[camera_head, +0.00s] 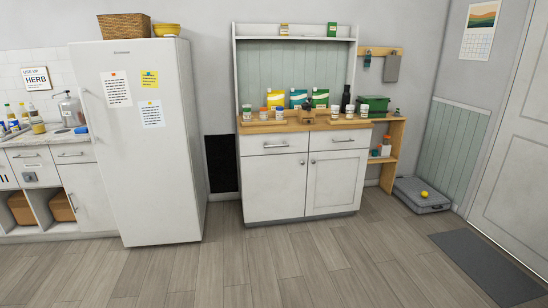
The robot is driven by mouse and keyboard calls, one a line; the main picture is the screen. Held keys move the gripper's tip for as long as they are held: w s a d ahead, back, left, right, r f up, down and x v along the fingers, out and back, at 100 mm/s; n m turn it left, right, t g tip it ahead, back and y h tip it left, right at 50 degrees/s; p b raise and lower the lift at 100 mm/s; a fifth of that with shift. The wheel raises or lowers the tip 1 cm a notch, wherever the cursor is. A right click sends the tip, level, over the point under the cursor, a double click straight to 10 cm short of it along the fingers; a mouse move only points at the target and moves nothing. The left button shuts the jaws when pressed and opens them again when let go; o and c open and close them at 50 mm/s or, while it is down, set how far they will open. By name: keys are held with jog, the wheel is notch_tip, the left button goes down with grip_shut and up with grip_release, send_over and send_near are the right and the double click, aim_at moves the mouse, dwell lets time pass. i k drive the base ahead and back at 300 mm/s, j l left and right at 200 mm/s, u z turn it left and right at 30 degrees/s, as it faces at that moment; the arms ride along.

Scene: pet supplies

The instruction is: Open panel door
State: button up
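A white panelled door (518,165) stands at the far right and looks shut. Its upper part and right side are cut off by the frame, and I see no handle on it. In the middle, a white hutch cabinet has two lower doors, a left one (274,187) and a right one (336,183), both shut. Small dark knobs sit close together near their meeting edge. Two drawers above them are shut. My gripper is not in view.
A white fridge (150,190) stands left of the cabinet. A dark mat (487,267) lies before the right door. A grey cushion (422,196) with a yellow ball (424,194) lies beside a wooden shelf. The wood floor (300,270) in front is clear.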

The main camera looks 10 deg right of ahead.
aim_at(336, 179)
jog(key=i+l+z, duration=0.25)
jog(key=i, duration=0.7)
jog(key=i+z, duration=0.3)
jog(key=i, duration=0.6)
jog(key=i+u, duration=0.15)
jog(key=i, duration=0.3)
jog(key=i+l+u, duration=0.15)
jog(key=i, duration=0.3)
jog(key=i+l+u, duration=0.15)
jog(key=i, duration=0.25)
jog(key=i+l+u, duration=0.15)
jog(key=i, duration=0.3)
jog(key=i+l+u, duration=0.6)
jog(key=i, duration=0.15)
